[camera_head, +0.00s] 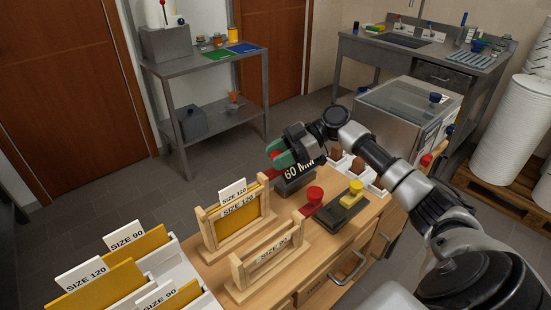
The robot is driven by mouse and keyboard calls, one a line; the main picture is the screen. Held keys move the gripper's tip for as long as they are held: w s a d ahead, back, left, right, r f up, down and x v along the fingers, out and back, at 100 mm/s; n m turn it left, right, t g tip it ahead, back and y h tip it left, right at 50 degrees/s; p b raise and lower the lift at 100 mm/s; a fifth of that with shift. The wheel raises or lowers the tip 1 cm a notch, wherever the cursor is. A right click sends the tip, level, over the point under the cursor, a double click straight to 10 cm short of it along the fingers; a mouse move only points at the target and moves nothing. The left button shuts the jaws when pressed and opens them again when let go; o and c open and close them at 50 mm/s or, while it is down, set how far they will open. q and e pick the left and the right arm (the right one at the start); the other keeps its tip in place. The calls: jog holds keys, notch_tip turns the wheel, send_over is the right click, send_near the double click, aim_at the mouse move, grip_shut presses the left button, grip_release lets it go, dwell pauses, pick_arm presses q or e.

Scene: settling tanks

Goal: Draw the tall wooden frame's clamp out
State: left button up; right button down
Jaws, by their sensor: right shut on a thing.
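The tall wooden frame (206,232) stands upright on the wooden worktop and holds a yellow panel (236,224) behind a "SIZE 120" label. My right gripper (277,154) comes in from the right and is shut on the clamp's red knob, mostly hidden between the green fingertips. I cannot tell whether the bar still touches the frame. My left gripper is not in view.
A lower "SIZE 90" frame (236,272) stands in front, with a red knob (315,195) to its right. A dark "60 MIN" block (294,182) sits just below my gripper. A yellow-topped black device (352,193) is to the right. White racks (190,287) hold panels at left.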

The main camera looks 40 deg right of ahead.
jog(key=c, duration=0.6)
grip_release()
jog(key=shift+d, duration=0.25)
jog(key=shift+s+d+r, duration=0.1)
jog(key=shift+d+r, duration=0.05)
jog(key=shift+d, duration=0.15)
jog(key=b+v, duration=0.3)
jog(key=v, duration=0.7)
jog(key=shift+r, duration=0.1)
